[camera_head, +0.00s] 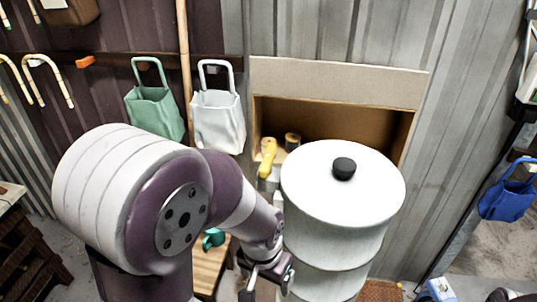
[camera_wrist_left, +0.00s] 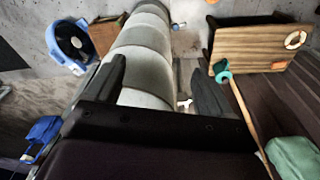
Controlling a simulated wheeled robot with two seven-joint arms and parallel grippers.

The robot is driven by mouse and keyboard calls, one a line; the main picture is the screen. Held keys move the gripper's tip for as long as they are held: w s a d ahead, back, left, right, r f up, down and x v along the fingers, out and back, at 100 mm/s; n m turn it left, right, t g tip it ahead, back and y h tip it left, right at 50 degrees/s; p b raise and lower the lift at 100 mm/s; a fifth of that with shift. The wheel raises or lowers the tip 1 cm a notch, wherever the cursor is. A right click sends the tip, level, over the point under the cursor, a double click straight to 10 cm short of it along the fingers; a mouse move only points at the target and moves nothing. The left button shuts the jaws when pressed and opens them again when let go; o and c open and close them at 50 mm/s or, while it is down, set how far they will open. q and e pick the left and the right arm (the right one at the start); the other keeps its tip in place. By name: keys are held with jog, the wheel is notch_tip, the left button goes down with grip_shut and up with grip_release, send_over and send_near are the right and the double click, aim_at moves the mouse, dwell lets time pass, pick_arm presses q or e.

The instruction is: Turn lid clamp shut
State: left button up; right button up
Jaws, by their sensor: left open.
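A white, drum-like steamer (camera_head: 330,245) stands right of my left arm in the head view. Its round white lid (camera_head: 310,180) with a black knob (camera_head: 343,168) sits on top. The steamer's banded side (camera_wrist_left: 145,60) shows in the left wrist view. My left gripper (camera_head: 268,276) is low beside the steamer's left side. In the wrist view its two dark fingers (camera_wrist_left: 160,80) are apart, with the steamer's wall beyond and between them. A small white piece (camera_wrist_left: 184,104) shows near the right finger; I cannot tell whether it is the lid clamp. My right gripper is out of view.
An open wooden wall box (camera_head: 340,82) is behind the steamer, with a yellow-handled tool (camera_head: 268,155). Green (camera_head: 155,110) and white (camera_head: 218,120) bags hang on the wall. A blue fan (camera_wrist_left: 70,45) and a wooden table (camera_wrist_left: 255,55) stand around the steamer.

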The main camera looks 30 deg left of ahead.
pick_arm(q)
jog(key=shift+n, duration=0.4)
jog(key=s+f, duration=0.1)
jog(key=s+a+f, duration=0.1)
jog(key=f, duration=0.1)
jog(key=shift+s+a+f, duration=0.1)
jog(key=shift+s, duration=0.05)
jog(key=c, duration=0.7)
jog(key=n+t+y, duration=0.3)
jog(key=t+y, duration=0.2)
jog(key=t, duration=1.1)
send_near(266, 167)
jog(key=p+x, duration=0.1)
jog(key=x, duration=0.2)
jog(key=p+x, duration=0.1)
jog(key=x, duration=0.3)
jog(key=f+p+x, duration=0.1)
jog(key=x, duration=0.2)
jog(key=shift+w+a+f, duration=0.1)
jog(key=shift+w+a, duration=0.2)
jog(key=shift+a, duration=0.05)
jog(key=shift+w+a+f, duration=0.1)
jog(key=shift+w, duration=0.4)
jog(key=c, duration=0.7)
